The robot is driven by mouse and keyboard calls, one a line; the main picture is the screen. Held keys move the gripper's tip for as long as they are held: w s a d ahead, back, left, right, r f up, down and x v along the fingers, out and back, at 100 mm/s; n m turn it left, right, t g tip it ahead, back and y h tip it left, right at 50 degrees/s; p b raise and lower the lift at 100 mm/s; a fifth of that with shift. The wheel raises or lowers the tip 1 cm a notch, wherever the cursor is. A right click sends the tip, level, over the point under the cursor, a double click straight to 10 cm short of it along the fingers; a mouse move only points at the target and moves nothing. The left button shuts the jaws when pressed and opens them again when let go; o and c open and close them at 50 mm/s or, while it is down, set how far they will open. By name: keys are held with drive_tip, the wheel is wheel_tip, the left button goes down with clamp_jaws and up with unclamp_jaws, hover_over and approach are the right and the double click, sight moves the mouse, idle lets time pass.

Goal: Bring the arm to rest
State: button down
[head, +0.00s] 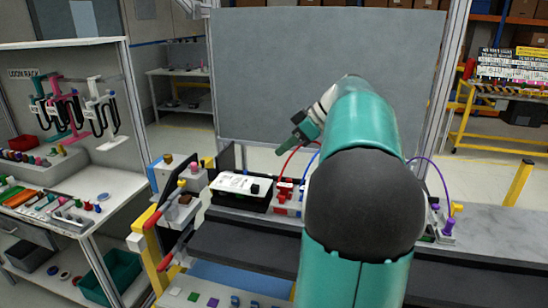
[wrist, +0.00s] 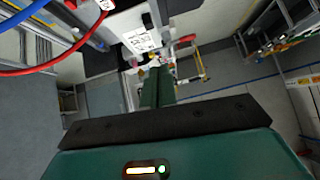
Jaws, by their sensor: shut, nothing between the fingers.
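My teal arm rises in the middle of the head view and bends forward over the dashboard module. My gripper (head: 283,152) is at its far end, pointing left and down in front of the grey panel. In the wrist view my gripper (wrist: 157,75) shows as narrow green fingers lying close together with nothing between them. It hangs in the air, apart from the white-topped box (head: 241,185) below and to its left. The box also shows in the wrist view (wrist: 140,40). My arm hides part of the module behind it.
A red cable (head: 289,160) and a blue cable (head: 310,163) rise near my gripper. A purple cable (head: 437,172) arches at the right. The grey panel (head: 330,60) stands behind. A side bench (head: 110,186) with small parts and a rack with hanging cables stand left.

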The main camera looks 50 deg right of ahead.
drive_tip(key=shift+s+d+r, duration=0.1)
drive_tip(key=shift+s+r, duration=0.1)
drive_tip(key=shift+r, duration=0.15)
drive_tip(key=a+f+m+g+h, duration=0.1)
drive_tip(key=a+f+g, duration=0.1)
drive_tip(key=a, duration=0.9)
drive_tip(key=a+f+m+g+h, duration=0.1)
drive_tip(key=a+f+m, duration=0.1)
drive_tip(key=a, duration=0.8)
drive_tip(key=s+a+f+m+h, duration=0.1)
drive_tip(key=s+a+f, duration=0.4)
drive_tip(key=a, duration=0.3)
drive_tip(key=s+a+f+m+t+h, duration=0.1)
drive_tip(key=s+a+f+h, duration=0.1)
drive_tip(key=s+a+f, duration=0.3)
drive_tip(key=a, duration=0.3)
drive_tip(key=shift+a, duration=0.25)
drive_tip(key=shift+d, duration=0.1)
